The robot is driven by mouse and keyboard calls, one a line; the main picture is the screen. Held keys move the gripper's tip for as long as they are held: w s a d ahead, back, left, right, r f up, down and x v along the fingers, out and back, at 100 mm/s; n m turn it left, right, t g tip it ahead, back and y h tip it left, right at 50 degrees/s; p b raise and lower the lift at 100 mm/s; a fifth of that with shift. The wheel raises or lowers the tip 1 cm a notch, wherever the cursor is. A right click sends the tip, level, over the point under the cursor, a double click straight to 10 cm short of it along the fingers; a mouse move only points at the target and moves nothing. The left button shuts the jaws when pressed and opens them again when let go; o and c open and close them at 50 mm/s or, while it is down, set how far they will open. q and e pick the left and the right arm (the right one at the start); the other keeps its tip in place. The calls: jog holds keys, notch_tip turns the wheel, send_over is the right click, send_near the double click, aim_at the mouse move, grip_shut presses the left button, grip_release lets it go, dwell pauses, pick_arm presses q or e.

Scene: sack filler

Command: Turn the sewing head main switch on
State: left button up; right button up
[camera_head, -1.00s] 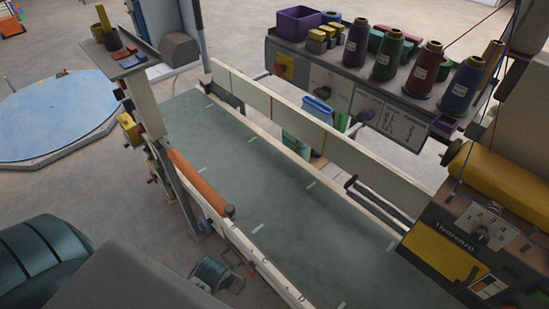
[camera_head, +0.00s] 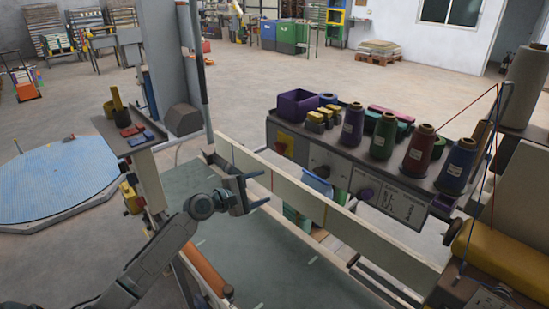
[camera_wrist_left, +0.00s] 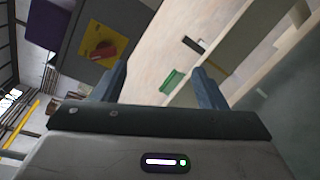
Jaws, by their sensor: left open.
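A red rotary knob on a yellow plate (camera_head: 285,143) sits at the left end of the front of the grey control box (camera_head: 330,157) under the thread spools. The red knob (camera_wrist_left: 104,50) shows at the upper left of the left wrist view, turned at a slant on its yellow plate. My left gripper (camera_head: 262,189) is open and empty, over the pale side rail of the conveyor, below and left of the red knob in the head view. Its open fingers (camera_wrist_left: 160,85) also show in the left wrist view, with the knob beyond the left finger, apart from it. My right gripper is out of view.
Thread spools (camera_head: 383,137) and a purple bin (camera_head: 297,104) stand on the box. A post with a small shelf (camera_head: 138,140) stands left.

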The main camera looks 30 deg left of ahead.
aim_at(280, 148)
pick_arm(q)
jog(key=w+a+r+n+t+y, duration=0.1)
jog(key=w+a+r+n+t, duration=0.15)
jog(key=a+r+n, duration=0.2)
jog(key=p+x, duration=0.3)
jog(key=x, duration=0.8)
jog(key=shift+w+a+r, duration=0.15)
jog(key=shift+a+r, duration=0.05)
jog(key=shift+a, duration=0.2)
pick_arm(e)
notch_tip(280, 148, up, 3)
pick_arm(q)
jog(key=c, duration=1)
pick_arm(e)
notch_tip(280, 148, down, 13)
jog(key=b, duration=1.3)
pick_arm(q)
jog(key=shift+m+b, duration=3.7)
jog(key=shift+m, duration=5.55)
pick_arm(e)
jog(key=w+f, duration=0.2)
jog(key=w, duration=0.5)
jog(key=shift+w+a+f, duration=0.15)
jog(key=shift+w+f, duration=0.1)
